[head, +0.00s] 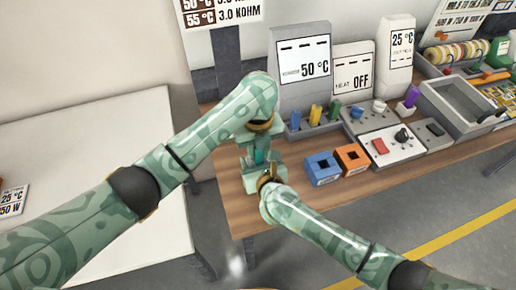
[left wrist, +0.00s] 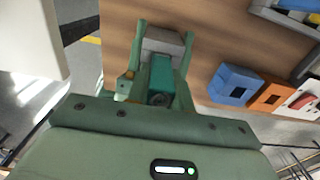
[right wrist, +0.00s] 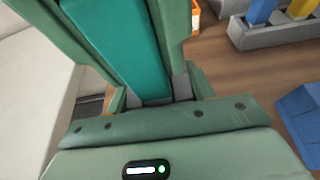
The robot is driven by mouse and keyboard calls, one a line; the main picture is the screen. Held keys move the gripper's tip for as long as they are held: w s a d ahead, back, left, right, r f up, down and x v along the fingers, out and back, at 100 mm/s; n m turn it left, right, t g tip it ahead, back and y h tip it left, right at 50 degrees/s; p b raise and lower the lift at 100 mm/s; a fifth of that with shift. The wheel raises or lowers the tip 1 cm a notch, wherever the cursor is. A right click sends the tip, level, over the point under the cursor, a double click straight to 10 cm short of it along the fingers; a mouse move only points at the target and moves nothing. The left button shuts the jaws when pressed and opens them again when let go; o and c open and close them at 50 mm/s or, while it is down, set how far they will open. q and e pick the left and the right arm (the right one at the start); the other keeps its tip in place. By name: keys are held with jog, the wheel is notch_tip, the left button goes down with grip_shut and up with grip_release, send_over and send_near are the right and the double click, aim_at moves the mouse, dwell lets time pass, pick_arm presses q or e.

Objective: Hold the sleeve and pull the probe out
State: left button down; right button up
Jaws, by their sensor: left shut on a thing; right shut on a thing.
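A teal bar (head: 260,156) stands between my two grippers, over the table's left edge. In the right wrist view the bar (right wrist: 122,45) lies between the fingers of my right gripper (right wrist: 110,15), which is shut on it. The right gripper (head: 268,172) is below and nearer in the head view. My left gripper (head: 248,138) is just above it. In the left wrist view a pale grey block (left wrist: 163,40) sits between the left fingertips, with the teal part (left wrist: 160,78) close by. I cannot tell where sleeve and probe meet; fingers hide the joint.
Blue (head: 322,167) and orange (head: 352,158) open blocks stand right of the grippers on the wooden table (head: 245,208). Behind are a rack (head: 312,128) of coloured handles and a 50 °C panel (head: 303,65). A white table (head: 95,150) is at the left.

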pick_arm(q)
jog(key=shift+r, duration=3.75)
pick_arm(e)
jog(key=o, duration=1.5)
jog(key=shift+c, duration=0.2)
jog(key=shift+s, duration=0.1)
